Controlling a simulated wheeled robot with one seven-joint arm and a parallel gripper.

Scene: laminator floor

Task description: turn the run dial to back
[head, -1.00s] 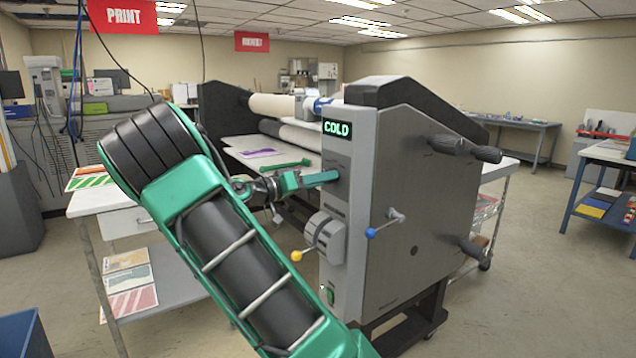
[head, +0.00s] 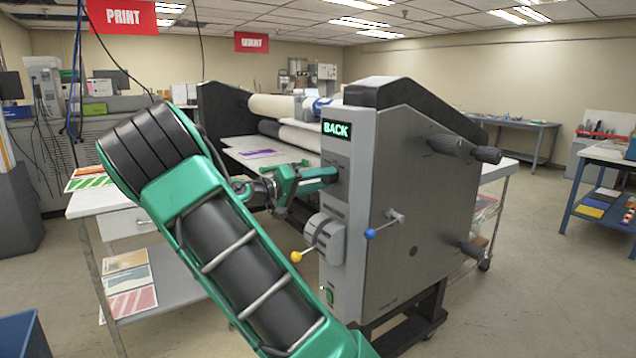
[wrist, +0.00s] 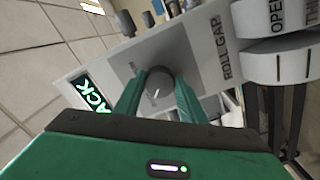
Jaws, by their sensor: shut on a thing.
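The laminator (head: 420,200) stands in the middle of the head view, with a grey control panel on its near end. Its small display (head: 336,129) reads BACK in green letters; part of the word also shows in the wrist view (wrist: 92,96). In the wrist view the run dial (wrist: 157,84) is a round grey knob with a light mark on its face. My gripper (head: 334,174) reaches the panel just below the display. Its green fingers, seen in the wrist view (wrist: 158,98), are shut on the dial, one on each side. The dial is hidden in the head view.
A roll gap knob (wrist: 285,50) sits beside the dial on the same panel. Levers with a yellow ball (head: 296,257) and a blue ball (head: 370,233) stick out lower down. A table with prints (head: 92,200) stands at left.

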